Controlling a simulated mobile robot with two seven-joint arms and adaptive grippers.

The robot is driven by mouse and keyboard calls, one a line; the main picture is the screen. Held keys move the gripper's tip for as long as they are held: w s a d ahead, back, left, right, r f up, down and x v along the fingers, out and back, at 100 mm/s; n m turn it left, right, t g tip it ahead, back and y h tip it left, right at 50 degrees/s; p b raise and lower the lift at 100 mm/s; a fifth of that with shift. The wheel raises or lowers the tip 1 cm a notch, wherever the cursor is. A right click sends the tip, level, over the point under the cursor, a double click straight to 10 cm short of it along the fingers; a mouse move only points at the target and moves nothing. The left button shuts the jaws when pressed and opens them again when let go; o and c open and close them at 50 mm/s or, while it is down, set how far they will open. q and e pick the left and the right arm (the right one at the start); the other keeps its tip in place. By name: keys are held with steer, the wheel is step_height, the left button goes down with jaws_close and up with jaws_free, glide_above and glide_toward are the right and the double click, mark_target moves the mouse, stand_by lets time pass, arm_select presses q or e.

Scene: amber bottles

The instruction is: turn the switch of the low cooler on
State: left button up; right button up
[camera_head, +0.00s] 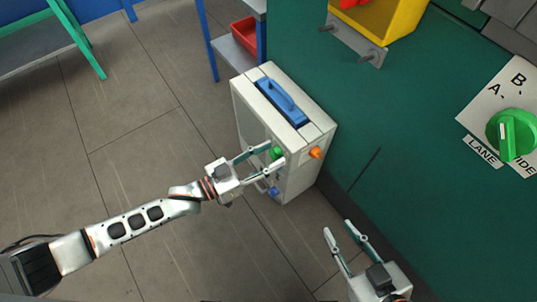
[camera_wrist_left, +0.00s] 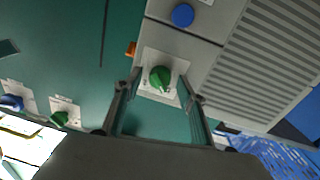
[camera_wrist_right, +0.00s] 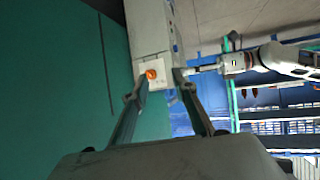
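The low cooler (camera_head: 318,116) is a white box with a blue handle on top, standing against a green surface. A green knob (camera_head: 277,153) sits on its front; in the left wrist view the knob (camera_wrist_left: 160,78) is on a pale plate. An orange knob (camera_head: 315,152) is on an adjoining side, and it also shows in the right wrist view (camera_wrist_right: 151,75). My left gripper (camera_head: 280,156) is open, with its fingers on either side of the green knob; contact cannot be told. My right gripper (camera_head: 338,227) is open and empty, apart from the cooler.
A blue knob (camera_head: 273,191) is lower on the cooler front. A large green dial (camera_head: 511,135) with lettered plates is at the right. A yellow box (camera_head: 400,22) is at the top, and a shelf holds a red bin (camera_head: 245,34). The floor left of the cooler is clear.

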arm_select(q)
steer(key=c, duration=1)
steer(key=shift+c, duration=0.2)
